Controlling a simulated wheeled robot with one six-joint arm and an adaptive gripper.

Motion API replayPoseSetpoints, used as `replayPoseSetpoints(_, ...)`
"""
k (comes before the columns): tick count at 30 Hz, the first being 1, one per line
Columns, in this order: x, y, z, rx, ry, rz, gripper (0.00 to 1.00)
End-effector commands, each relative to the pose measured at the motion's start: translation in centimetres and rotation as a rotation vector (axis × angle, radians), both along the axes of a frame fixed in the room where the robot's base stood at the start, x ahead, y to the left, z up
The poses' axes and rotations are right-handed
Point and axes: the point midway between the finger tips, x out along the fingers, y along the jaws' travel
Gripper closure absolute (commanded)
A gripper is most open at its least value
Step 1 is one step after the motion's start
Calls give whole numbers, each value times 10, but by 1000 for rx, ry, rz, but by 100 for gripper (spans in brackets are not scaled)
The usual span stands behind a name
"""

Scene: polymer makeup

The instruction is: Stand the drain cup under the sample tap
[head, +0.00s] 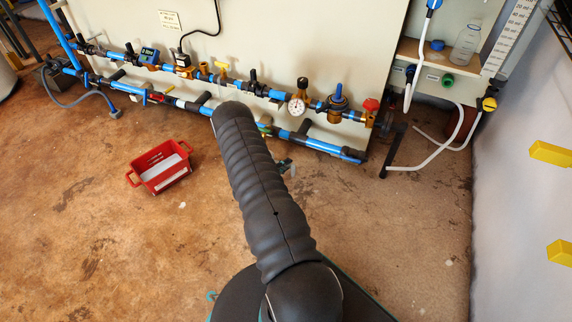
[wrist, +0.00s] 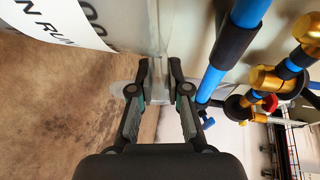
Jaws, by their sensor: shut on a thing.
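My gripper (wrist: 161,70) is shut on a clear, see-through thing, which I take to be the drain cup (wrist: 121,88). Its faint outline shows around the fingers in the wrist view, and its full shape and tilt are hard to make out.
Blue pipes with a gauge (head: 297,106) and valves run along the pale panel (head: 290,45). A red crate (head: 135,178) sits on the floor at left. A shelf with a clear bottle (head: 466,42) and white hoses is at right. Open floor lies before the pipes.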

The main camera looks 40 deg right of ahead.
Motion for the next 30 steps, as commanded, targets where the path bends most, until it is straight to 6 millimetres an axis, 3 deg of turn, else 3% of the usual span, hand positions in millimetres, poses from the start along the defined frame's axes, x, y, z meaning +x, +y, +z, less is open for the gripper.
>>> replayPoseSetpoints(12,0,0,-7,0,0,0,100)
replayPoseSetpoints(13,0,0,-7,0,0,0,77)
replayPoseSetpoints(16,0,0,-7,0,0,0,55)
replayPoseSetpoints(25,0,1,-7,0,0,0,55)
replayPoseSetpoints(30,1,15,-4,1,1,2,55)
